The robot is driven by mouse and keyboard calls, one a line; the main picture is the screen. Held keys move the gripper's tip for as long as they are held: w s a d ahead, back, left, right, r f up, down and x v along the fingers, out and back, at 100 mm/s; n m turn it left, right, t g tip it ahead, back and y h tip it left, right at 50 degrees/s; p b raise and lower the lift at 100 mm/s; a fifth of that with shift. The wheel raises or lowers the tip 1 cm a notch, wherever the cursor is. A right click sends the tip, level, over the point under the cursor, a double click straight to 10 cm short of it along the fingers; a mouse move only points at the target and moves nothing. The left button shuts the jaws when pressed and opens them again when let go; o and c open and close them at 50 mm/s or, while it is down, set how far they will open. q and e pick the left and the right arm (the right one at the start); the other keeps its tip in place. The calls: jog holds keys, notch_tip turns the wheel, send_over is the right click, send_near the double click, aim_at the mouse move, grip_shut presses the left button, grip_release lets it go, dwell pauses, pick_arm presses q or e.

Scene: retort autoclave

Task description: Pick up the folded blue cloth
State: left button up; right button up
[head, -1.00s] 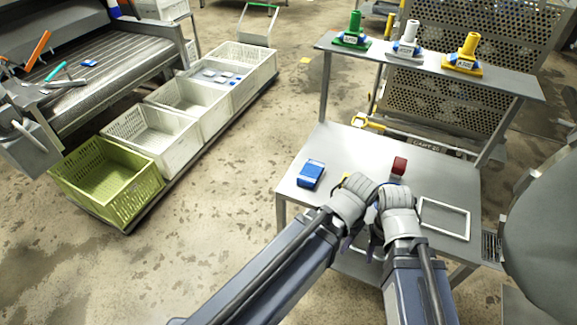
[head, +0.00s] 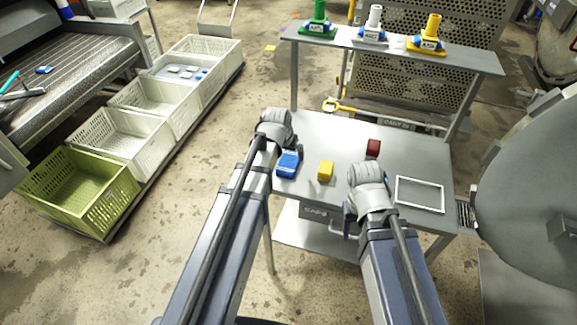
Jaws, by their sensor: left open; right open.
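The folded blue cloth (head: 288,164) lies near the left edge of the grey table (head: 330,132). My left gripper (head: 294,150) is at the cloth's far side, its wrist above the table's left edge. Its fingers are mostly hidden by the wrist; it is open, and no grip on the cloth shows. Whether it touches the cloth I cannot tell. My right gripper (head: 350,212) is open at the table's front edge, right of the cloth and apart from it, its fingers partly hidden.
A yellow block (head: 326,171) lies right of the cloth, with a red block (head: 373,148) further back. A white rectangular frame (head: 420,208) lies at the table's right. Green, white and yellow stands occupy the raised shelf (head: 465,60). A green crate (head: 72,200) and white crates stand left.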

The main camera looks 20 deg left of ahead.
aim_at(288, 161)
pick_arm(q)
jog(key=shift+s+a+b+x, duration=0.1)
jog(key=shift+b+x, duration=1.3)
jog(key=shift+x, duration=0.25)
jog(key=shift+s+a+b+x, duration=0.1)
jog(key=shift+b+x, duration=1.25)
jog(key=shift+x, duration=0.25)
jog(key=shift+c, duration=0.4)
jog(key=c, duration=1.1)
jog(key=shift+r, duration=0.1)
notch_tip(288, 161, up, 10)
jog(key=p, duration=1)
